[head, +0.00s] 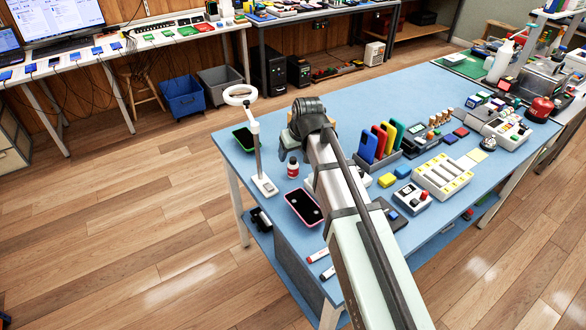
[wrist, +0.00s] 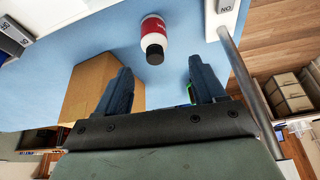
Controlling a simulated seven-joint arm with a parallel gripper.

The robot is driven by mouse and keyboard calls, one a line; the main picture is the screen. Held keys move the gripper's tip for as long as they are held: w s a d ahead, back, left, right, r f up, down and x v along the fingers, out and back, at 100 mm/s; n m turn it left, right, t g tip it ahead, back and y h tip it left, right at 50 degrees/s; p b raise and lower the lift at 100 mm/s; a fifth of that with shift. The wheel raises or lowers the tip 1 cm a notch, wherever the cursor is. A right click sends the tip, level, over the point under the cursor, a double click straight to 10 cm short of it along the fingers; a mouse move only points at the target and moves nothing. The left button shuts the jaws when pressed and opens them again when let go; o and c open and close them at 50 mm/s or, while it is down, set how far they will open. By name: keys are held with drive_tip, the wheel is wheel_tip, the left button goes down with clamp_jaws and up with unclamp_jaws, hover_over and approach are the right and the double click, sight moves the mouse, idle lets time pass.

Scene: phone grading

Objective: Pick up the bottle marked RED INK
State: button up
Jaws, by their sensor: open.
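A small white bottle with a red label and black cap (head: 292,167) stands upright on the blue table, left of my arm. In the wrist view the bottle (wrist: 153,38) is at the top centre, its cap toward my gripper; its lettering is too small to read for sure. My gripper (wrist: 161,88) is open and empty. Its two dark fingers point toward the bottle side, and the bottle lies beyond their tips, apart from them. In the head view my arm hides the fingers.
A cardboard box (wrist: 88,82) is close beside the left finger in the wrist view. The ring-light stand (head: 264,185) is left of the bottle. A pink-edged phone (head: 303,207) lies in front, a green-edged phone (head: 243,139) behind. Coloured phones in a rack (head: 378,142) stand right of my arm.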

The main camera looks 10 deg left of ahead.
sight(293, 159)
drive_tip(key=shift+d+x, duration=0.15)
drive_tip(key=shift+x, duration=1.6)
drive_tip(key=shift+d+x, duration=0.2)
drive_tip(key=shift+x, duration=1.55)
drive_tip(key=shift+w, duration=0.15)
drive_tip(key=shift+c, duration=0.3)
drive_tip(key=c, duration=1.1)
